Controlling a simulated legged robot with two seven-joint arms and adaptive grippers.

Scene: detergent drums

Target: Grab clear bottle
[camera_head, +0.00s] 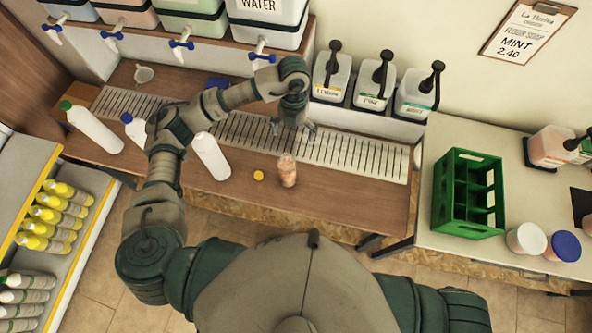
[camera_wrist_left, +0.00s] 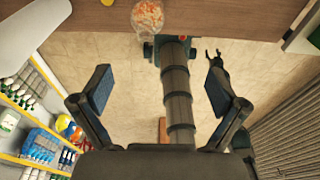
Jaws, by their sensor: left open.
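The clear bottle (camera_head: 287,171), with orange-pink contents, stands near the front edge of the wooden counter (camera_head: 330,195). In the left wrist view the clear bottle (camera_wrist_left: 147,16) shows at the top edge, beyond my fingers. My left gripper (camera_head: 293,127) is open and empty above the slatted drain, behind the bottle and apart from it. Its two spread fingers also show in the left wrist view (camera_wrist_left: 156,92). My right gripper (camera_wrist_left: 214,56) appears small in the left wrist view, at the upper right; its opening is too small to judge.
A loose yellow cap (camera_head: 258,175) lies just left of the bottle. Pump bottles (camera_head: 374,85) line the wall behind. A green crate (camera_head: 468,193) is on the right counter. Yellow-capped bottles fill the left shelf (camera_head: 78,237).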

